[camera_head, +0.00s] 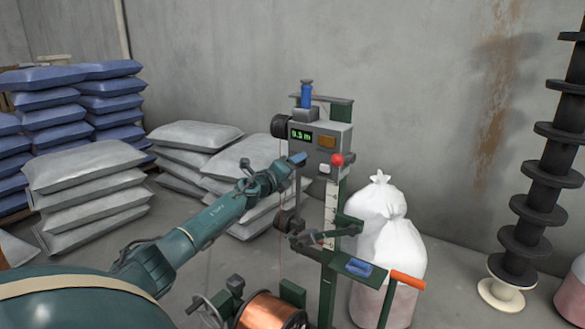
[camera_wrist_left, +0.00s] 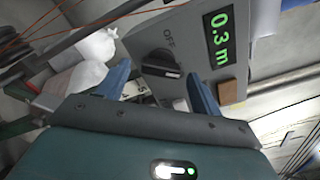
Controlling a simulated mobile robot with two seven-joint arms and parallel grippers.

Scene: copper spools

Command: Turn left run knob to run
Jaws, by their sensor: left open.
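The run knob (camera_wrist_left: 163,62) is a black rotary knob on the grey control box (camera_head: 343,140), with an "OFF" label beside it in the left wrist view. I cannot tell which label its pointer faces. My left gripper (camera_head: 299,159) is at the front of the box, and its blue fingers (camera_wrist_left: 158,70) are open, one on each side of the knob. I cannot tell whether they touch it. In the head view the gripper hides the knob. The display (camera_head: 301,134) reads 0.3 m in green. My right gripper is not in view.
A red button (camera_head: 338,159) sticks out at the box's lower right. A copper spool (camera_head: 270,312) sits below, with a thin wire rising past the box. White sacks (camera_head: 386,232) stand to the right, and grey bags (camera_head: 195,135) are stacked behind my left arm.

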